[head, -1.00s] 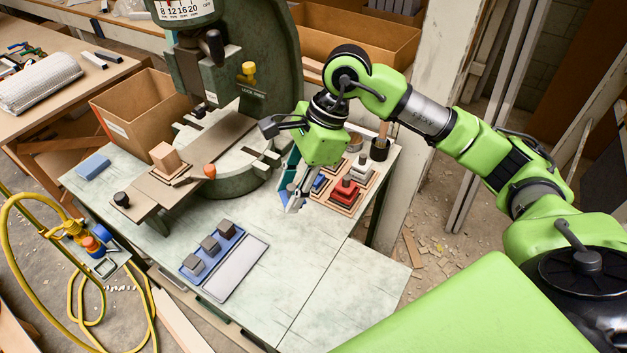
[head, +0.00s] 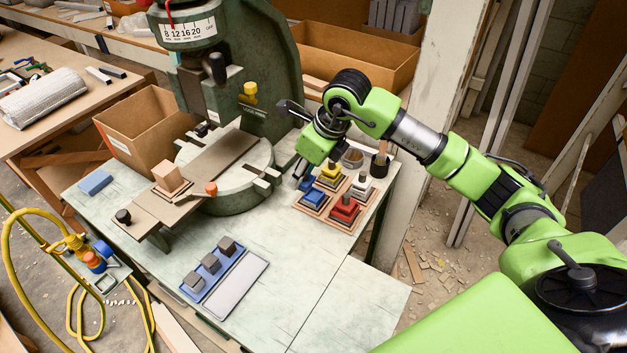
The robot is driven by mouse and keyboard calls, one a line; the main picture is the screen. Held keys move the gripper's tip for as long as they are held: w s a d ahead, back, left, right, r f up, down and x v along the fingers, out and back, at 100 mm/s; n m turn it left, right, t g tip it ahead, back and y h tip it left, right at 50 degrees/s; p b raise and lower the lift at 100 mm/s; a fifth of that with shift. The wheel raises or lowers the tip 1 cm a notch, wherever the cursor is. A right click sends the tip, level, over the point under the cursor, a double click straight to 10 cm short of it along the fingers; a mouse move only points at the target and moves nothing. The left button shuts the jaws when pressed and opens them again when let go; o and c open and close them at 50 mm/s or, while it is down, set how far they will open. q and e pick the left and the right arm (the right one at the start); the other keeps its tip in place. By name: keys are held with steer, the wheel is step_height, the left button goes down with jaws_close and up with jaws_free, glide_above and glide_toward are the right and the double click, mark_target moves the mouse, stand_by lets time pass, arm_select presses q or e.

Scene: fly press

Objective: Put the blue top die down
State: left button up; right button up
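A blue die (head: 313,197) sits on a wooden base at the left of the die set on the green table (head: 316,300). A small blue part also shows just above it, by my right fingertips; I cannot tell whether it belongs to the die. My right gripper (head: 301,179) points down just behind and above the blue die, close to it. Its fingers are small and partly hidden by the green wrist, so whether they are open or shut on something is unclear. My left gripper is out of view.
Red (head: 344,209), yellow (head: 331,173) and white (head: 361,186) dies stand beside the blue one. The fly press (head: 225,170) stands to the left. A blue tray (head: 218,270) with several grey blocks lies in front. The table's front right is clear.

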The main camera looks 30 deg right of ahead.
steer(key=w+d+f, duration=0.1)
steer(key=f, duration=0.1)
steer(key=w+d+f+p, duration=0.1)
steer(key=d+f, duration=0.1)
steer(key=w+d+f, duration=0.1)
steer(key=w+f, duration=0.1)
steer(key=shift+d+f+p, duration=0.1)
steer(key=shift+d+p, duration=0.2)
steer(key=shift+d, duration=0.05)
step_height(320, 180, down, 3)
steer(key=shift+r+p, duration=0.1)
steer(key=shift+p, duration=0.75)
steer(key=shift+f, duration=0.25)
steer(key=shift+f, duration=0.1)
steer(key=o, duration=1.3)
